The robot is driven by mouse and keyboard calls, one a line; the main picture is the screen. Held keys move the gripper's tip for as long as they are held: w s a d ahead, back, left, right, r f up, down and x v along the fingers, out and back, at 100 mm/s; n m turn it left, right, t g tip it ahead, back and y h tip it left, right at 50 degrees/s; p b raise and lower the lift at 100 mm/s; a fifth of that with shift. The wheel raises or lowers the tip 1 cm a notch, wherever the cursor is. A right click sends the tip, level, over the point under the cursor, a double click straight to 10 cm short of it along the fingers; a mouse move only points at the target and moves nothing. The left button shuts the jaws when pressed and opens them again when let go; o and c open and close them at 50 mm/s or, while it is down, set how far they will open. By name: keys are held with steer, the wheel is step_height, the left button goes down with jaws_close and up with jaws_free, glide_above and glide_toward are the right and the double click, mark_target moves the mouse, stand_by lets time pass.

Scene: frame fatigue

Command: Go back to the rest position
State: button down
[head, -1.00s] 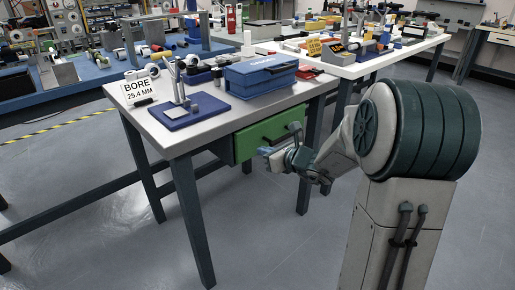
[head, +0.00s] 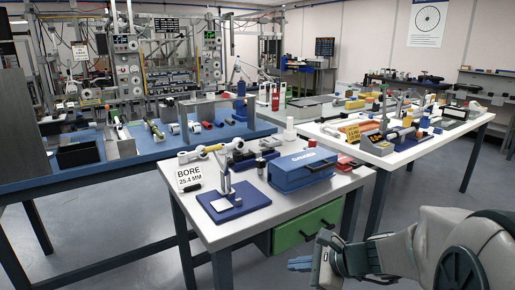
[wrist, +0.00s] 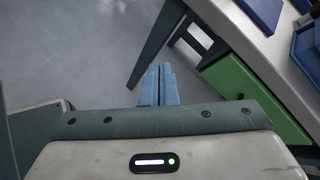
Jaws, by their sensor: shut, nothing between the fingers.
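My gripper (head: 300,264) is low at the right in the head view, in front of the bench and below its green drawer (head: 306,228). In the wrist view the two blue fingers (wrist: 158,84) lie side by side, shut, with nothing held. They point over the grey floor (wrist: 85,45). The green drawer also shows at the right of the wrist view (wrist: 250,88), apart from the fingers. My arm fills the lower right of the head view, and its lower part is cut off.
The near bench (head: 238,232) carries a blue box (head: 302,171), a gauge stand on a blue base (head: 233,201) and a BORE sign (head: 189,176). A blue-topped bench (head: 60,178) stands at left, a white table (head: 400,158) at right. A bench leg (wrist: 160,40) is near the fingers.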

steer(key=s+a+r+n+g+h+p, duration=0.2)
steer(key=s+r+n+g+h+p, duration=0.15)
steer(key=s+r+n+p, duration=0.55)
steer(key=s+d+r+n+h+p, duration=0.5)
steer(key=d+r+n+p, duration=0.1)
steer(key=r+n+p, duration=0.3)
step_height(320, 180, up, 2)
steer(key=shift+d+r+n, duration=0.1)
steer(key=shift+d+n, duration=0.05)
steer(key=shift+n, duration=0.35)
steer(key=shift+h, duration=0.25)
